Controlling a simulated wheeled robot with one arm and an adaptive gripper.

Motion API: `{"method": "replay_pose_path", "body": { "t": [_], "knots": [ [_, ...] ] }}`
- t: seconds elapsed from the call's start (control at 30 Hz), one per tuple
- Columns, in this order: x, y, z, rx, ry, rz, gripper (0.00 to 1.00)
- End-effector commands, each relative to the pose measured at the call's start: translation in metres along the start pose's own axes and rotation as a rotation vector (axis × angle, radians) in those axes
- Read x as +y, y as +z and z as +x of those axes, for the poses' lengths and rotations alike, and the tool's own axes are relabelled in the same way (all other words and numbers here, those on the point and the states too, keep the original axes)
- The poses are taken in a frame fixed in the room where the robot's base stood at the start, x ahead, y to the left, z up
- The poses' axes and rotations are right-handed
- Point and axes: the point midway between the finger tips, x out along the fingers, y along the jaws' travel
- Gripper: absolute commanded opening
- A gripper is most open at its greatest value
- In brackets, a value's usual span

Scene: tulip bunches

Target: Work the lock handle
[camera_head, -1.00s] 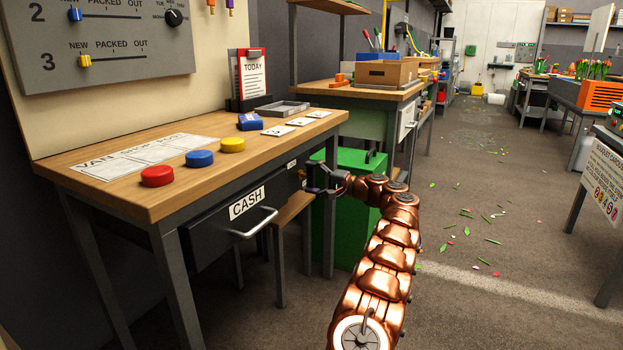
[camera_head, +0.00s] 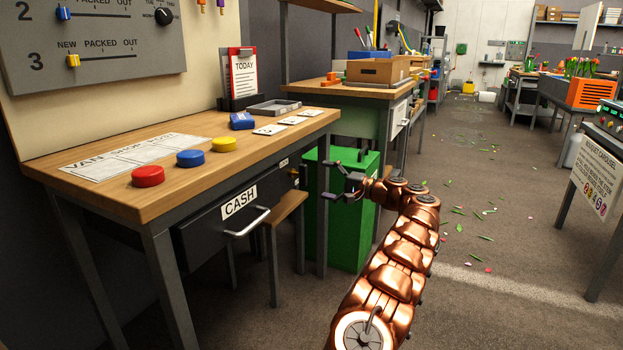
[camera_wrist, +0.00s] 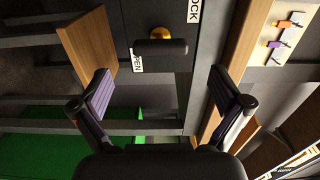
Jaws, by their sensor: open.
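The lock handle (camera_wrist: 160,47) is a dark bar with a brass pivot on the dark front of the desk drawer unit. In the wrist view it lies crosswise, between an OPEN label (camera_wrist: 138,58) at lower left and a LOCK label (camera_wrist: 194,10) at upper right. In the head view, the lock's small brass spot (camera_head: 293,172) shows at the drawer unit's right end. My gripper (camera_head: 330,180) is open and empty, to the right of the lock and apart from it. In the wrist view its fingers (camera_wrist: 162,92) are spread wide, with the handle ahead between them.
The CASH drawer (camera_head: 225,222) with its pale pull is left of the lock. A wooden stool (camera_head: 286,208) stands under the desk (camera_head: 110,185). A green bin (camera_head: 345,235) is behind my gripper. The floor at the right is open, with scattered leaves.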

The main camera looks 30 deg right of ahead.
Motion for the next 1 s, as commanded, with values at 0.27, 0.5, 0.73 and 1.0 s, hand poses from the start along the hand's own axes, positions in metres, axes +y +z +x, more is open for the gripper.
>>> {"method": "replay_pose_path", "body": {
  "t": [0.27, 0.5, 0.73, 1.0],
  "knots": [
    [0.0, 0.0, -0.037, 0.002, -0.001, 0.0, 1.0],
    [0.0, 0.0, -0.045, 0.0, 0.0, 0.001, 1.0],
    [0.0, 0.0, -0.045, 0.0, 0.0, 0.001, 1.0],
    [0.0, 0.0, -0.044, 0.0, 0.0, 0.001, 1.0]
  ]
}}
